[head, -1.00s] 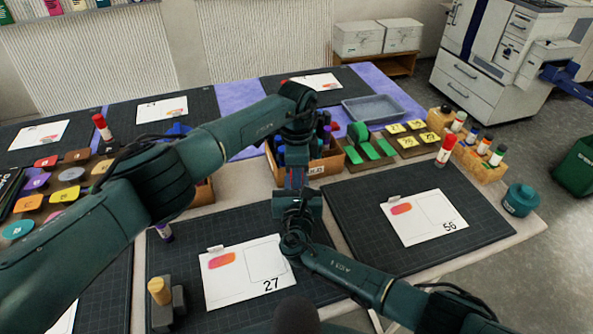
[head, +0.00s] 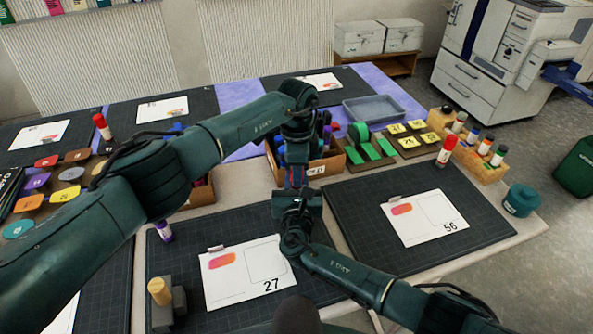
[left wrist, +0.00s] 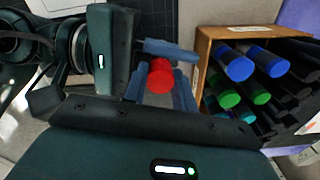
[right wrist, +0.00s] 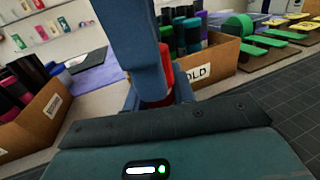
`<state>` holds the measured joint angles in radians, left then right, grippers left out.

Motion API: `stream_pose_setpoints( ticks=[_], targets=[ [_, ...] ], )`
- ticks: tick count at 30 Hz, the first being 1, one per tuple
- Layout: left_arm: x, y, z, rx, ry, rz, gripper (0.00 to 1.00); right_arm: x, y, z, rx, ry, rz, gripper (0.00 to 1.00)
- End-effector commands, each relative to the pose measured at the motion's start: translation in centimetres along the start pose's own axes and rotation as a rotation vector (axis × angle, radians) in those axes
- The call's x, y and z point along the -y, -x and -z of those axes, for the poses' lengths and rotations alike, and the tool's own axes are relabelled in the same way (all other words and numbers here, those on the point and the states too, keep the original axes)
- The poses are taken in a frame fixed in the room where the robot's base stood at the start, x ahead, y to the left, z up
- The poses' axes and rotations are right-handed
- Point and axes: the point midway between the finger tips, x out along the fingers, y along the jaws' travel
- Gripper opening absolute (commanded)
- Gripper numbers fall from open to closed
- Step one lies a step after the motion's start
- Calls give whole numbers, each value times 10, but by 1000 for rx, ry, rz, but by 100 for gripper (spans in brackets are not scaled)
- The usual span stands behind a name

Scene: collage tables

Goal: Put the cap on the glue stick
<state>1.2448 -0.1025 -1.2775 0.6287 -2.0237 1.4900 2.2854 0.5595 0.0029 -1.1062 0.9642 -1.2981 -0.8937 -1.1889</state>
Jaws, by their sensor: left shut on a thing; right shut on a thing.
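A red cylindrical piece (left wrist: 160,76), seen end-on in the left wrist view, sits between the blue fingers of my left gripper (left wrist: 160,92). In the right wrist view, red (right wrist: 167,74) shows between my two grippers, partly behind a blue finger. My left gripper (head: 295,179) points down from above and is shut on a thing. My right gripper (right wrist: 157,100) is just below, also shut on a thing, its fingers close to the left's. The fingers hide most of the glue stick and cap, so I cannot tell whether they touch or how far they overlap.
A cardboard box (head: 318,170) of markers stands close behind the grippers. Black mats (head: 345,205) carry cards 27 (head: 225,293) and 56 (head: 400,232). Red-capped sticks stand at right (head: 446,152) and far left (head: 102,127). A purple-capped stick (head: 164,232) and a wooden-handled stamp (head: 160,291) stand at left.

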Motion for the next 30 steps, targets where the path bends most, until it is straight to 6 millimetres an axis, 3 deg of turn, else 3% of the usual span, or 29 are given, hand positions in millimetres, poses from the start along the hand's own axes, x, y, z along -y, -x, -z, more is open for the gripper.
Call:
stream_pose_setpoints(
  ticks=[30],
  targets=[
    [0, -5, 1, -1, 1, 0, 3, 0, 0, 1, -2, 1, 1, 0]
  ],
)
